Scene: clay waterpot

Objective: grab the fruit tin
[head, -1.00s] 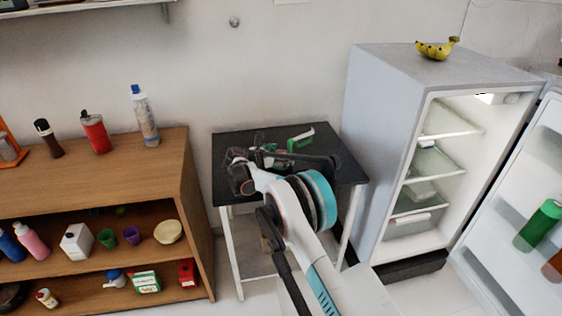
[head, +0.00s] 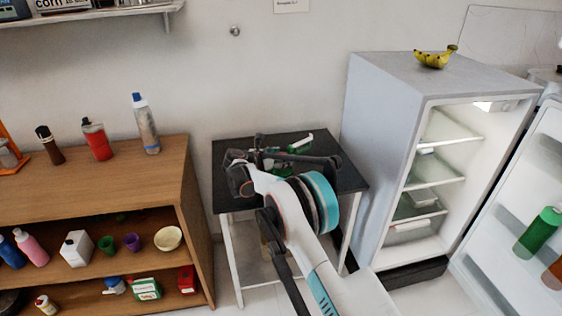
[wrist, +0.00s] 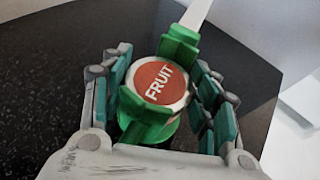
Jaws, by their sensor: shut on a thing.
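The fruit tin (wrist: 158,80) shows its round top with a red label reading "FRUIT" and a pale rim in the wrist view. Green blocky parts sit against it on two sides, and a white handle (wrist: 197,12) sticks out behind them; I cannot tell whether these belong to the tin. My gripper (wrist: 161,88) is shut with its teal-padded fingers on both sides of the tin. In the head view, my arm reaches over the small dark-topped table (head: 345,176), and a green-and-white piece (head: 301,143) shows beyond my gripper. The tin's lower side is hidden.
A wooden shelf (head: 110,187) with bottles and cups stands left of the table. An open fridge (head: 380,120) stands close on the right, with bananas (head: 435,57) on top and its door (head: 500,225) swung out. A wall is behind the table.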

